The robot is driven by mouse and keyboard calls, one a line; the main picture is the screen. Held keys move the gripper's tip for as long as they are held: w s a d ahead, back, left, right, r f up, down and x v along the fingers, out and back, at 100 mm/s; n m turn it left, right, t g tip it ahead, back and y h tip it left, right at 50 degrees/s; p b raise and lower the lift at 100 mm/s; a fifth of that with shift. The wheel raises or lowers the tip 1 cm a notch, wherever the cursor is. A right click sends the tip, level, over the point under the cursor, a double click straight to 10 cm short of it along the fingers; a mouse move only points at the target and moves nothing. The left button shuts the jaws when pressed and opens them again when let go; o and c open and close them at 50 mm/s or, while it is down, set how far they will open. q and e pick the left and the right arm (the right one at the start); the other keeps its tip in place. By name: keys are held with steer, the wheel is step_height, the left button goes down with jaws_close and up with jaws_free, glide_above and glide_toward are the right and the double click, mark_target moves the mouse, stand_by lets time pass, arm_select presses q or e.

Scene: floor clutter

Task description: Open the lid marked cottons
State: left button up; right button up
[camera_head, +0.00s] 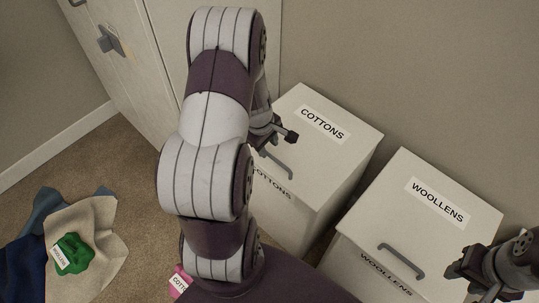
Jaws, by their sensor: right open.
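The white box marked COTTONS (345,170) stands against the wall, right of the middle. Its lid (315,105) looks shut and has a grey handle (277,163) near its front edge. The front label is partly behind my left arm. My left gripper (279,142) is over the left part of this lid, just beyond the handle; I cannot tell whether it touches. Its jaws are partly hidden by my arm, so their opening is unclear. My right gripper (468,280) is open, at the lower right by the WOOLLENS box.
The box marked WOOLLENS (455,188) stands to the right, its lid shut. A green labelled item (75,250) lies on a beige cloth (98,215) beside blue cloths on the carpet. A pink labelled item (181,281) is partly hidden. A pale cabinet (145,75) stands at left.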

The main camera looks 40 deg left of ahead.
mark_target(270, 155)
arm_select(q)
step_height(270, 155, down, 3)
steer(key=shift+w+d+f+b, duration=0.1)
steer(key=shift+w+b, duration=0.05)
steer(key=shift+b, duration=0.3)
steer(key=shift+w+f, duration=0.2)
steer(key=shift+f, duration=0.15)
